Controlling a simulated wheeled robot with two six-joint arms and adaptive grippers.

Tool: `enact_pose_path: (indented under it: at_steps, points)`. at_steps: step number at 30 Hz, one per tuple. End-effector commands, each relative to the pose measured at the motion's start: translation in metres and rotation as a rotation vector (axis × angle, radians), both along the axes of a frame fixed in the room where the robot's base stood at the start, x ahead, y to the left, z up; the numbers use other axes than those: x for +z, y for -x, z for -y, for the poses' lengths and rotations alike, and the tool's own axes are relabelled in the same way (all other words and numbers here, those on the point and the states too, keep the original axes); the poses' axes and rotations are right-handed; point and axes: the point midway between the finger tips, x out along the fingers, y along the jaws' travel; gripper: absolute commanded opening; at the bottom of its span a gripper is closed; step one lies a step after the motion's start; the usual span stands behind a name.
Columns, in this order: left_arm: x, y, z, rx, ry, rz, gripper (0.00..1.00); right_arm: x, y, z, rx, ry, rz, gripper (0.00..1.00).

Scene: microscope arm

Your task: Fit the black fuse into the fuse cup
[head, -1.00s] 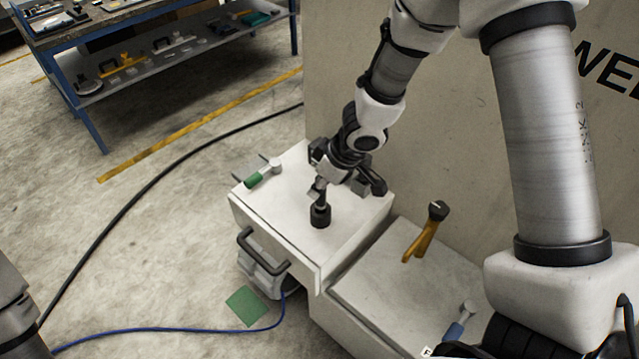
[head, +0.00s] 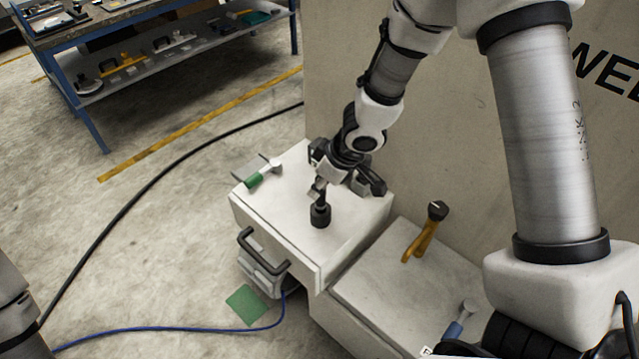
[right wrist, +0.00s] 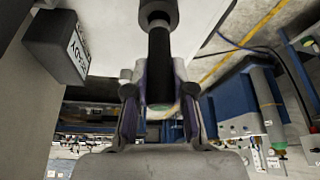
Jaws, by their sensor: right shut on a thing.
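My right gripper (head: 317,188) is over the top of the white cabinet and is shut on the black fuse (head: 319,200). The fuse points down from the fingers at the black fuse cup (head: 320,217), which stands on the cabinet top. In the right wrist view the dark fuse (right wrist: 159,65) sits between the two fingertips (right wrist: 160,88), and its far end meets the wider black cup (right wrist: 158,12). How deep the fuse sits in the cup cannot be told. My left gripper is out of view.
A green-handled tool (head: 262,174) lies at the cabinet top's (head: 290,215) back left. A yellow tool with a black head (head: 427,232) and a blue-handled tool (head: 458,322) are on the lower white box (head: 385,285) to the right. A wall stands behind.

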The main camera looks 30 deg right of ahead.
Motion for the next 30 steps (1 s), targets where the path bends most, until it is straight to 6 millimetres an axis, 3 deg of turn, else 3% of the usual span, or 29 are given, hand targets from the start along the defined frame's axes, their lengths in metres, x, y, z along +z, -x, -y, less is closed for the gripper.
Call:
enact_pose_path:
  at_steps: [30]
  points:
    - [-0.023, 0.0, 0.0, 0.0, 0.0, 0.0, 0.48, -0.025, 0.0, 0.0, 0.0, 0.0, 0.0, 0.0]
